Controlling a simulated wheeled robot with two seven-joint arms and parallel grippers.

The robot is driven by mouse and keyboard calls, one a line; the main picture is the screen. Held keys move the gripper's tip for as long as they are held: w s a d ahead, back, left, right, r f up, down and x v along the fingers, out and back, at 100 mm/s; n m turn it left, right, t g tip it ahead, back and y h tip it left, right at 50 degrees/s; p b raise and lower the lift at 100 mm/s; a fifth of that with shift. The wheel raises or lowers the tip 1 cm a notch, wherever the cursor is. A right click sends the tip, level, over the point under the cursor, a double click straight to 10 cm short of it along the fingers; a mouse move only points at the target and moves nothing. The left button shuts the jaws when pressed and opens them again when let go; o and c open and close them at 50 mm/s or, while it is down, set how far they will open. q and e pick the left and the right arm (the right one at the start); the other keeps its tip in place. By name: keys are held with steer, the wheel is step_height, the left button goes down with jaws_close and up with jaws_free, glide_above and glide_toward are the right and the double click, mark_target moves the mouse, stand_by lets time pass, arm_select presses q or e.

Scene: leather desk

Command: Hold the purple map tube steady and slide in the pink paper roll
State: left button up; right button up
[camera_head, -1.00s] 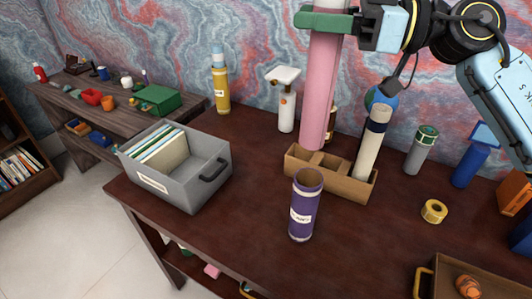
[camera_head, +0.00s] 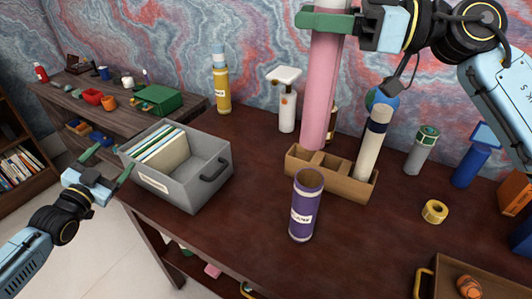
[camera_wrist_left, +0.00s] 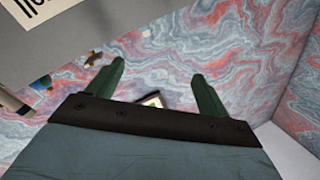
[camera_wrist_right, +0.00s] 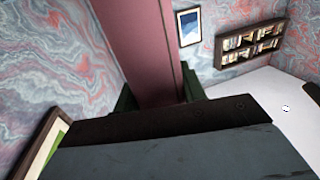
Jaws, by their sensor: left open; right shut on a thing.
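The purple map tube (camera_head: 305,210) stands upright on the desk, its open mouth facing up. The pink paper roll (camera_head: 320,85) is upright in my right gripper (camera_head: 326,20), which is shut around its upper part. The roll's lower end is at the wooden divided holder, behind the purple tube; I cannot tell whether it touches. The roll also shows between the fingers in the right wrist view (camera_wrist_right: 140,50). My left gripper (camera_head: 108,160) is open and empty, left of the grey file box and well away from the purple tube. Its two fingers show apart in the left wrist view (camera_wrist_left: 160,85).
The grey file box (camera_head: 210,185) stands between my left gripper and the purple tube. The wooden holder (camera_head: 340,187) has a cream roll (camera_head: 372,145) in its right part. Yellow tape (camera_head: 434,211) and a wooden tray (camera_head: 432,272) lie to the right.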

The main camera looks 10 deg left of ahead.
arm_select(q)
steer(key=d+r+m+h, duration=0.1)
steer(key=d+r+h, duration=0.1)
steer(key=d+r, duration=0.25)
steer(key=g+h, duration=0.4)
steer(key=h, duration=0.4)
glide_toward(299, 195)
steer(key=x, duration=1.3)
steer(key=shift+c, duration=0.5)
